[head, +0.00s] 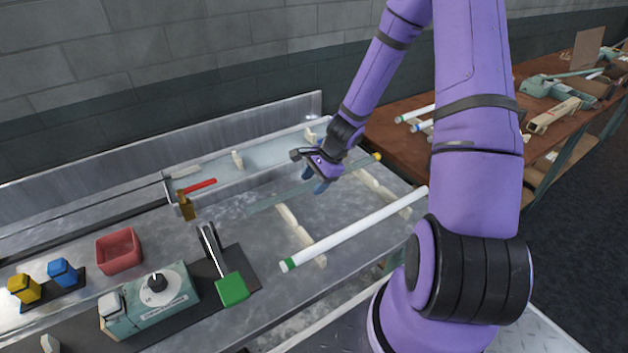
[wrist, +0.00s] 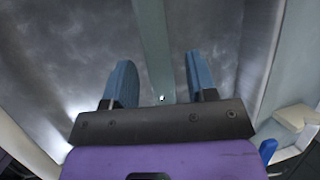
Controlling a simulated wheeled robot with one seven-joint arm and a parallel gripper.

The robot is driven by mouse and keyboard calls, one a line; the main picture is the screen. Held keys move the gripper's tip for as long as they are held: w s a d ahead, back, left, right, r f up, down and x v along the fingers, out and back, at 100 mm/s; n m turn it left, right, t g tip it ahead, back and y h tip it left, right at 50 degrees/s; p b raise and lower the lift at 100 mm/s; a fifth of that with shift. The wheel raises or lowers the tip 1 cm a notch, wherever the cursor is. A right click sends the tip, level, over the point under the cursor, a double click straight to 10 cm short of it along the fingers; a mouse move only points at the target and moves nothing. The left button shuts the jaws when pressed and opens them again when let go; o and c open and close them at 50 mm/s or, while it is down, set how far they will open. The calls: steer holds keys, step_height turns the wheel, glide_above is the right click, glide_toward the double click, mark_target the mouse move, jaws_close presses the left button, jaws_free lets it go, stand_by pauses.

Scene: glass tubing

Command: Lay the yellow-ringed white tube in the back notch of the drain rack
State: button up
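A pale, see-through tube (head: 277,199) with a yellow ring (head: 377,157) at its right end lies slantwise at the back of the drain rack's pale notched rails (head: 294,222). I cannot tell whether it sits in the back notches. It looks clear greenish rather than white. My gripper (head: 317,184) is over the tube's middle, pointing down. In the wrist view my gripper (wrist: 160,72) has its blue fingers apart, with the tube (wrist: 152,40) running between them and a gap on each side. A white tube with a green ring (head: 350,230) lies across the front of the rack.
A metal trough (head: 265,155) with a raised back wall runs behind the rack. A red-handled tool (head: 200,186), a red bin (head: 119,251), a dial box (head: 150,300) and a green-ended lever (head: 231,289) stand left. More tubes (head: 414,113) lie on the brown table at right.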

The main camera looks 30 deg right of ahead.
steer(key=shift+r, duration=0.55)
steer(key=v, duration=1.2)
steer(key=s+a+r+n+h, duration=0.15)
steer(key=a+r+n, duration=0.25)
steer(key=r, duration=0.4)
steer(key=s+a+r+n+t+h, duration=0.1)
steer(key=s+a+r+n, duration=0.2)
steer(key=s+r+n, duration=0.3)
steer(key=s+a+r+n+t+h, duration=0.1)
steer(key=s+a+r+n+h, duration=0.1)
steer(key=s+a+r+n, duration=0.2)
steer(key=shift+s+a+r+n+t, duration=0.25)
steer(key=shift+s+r+n, duration=1.55)
steer(key=shift+s+r, duration=2.9)
steer(key=shift+s+f, duration=0.55)
steer(key=shift+f, duration=0.05)
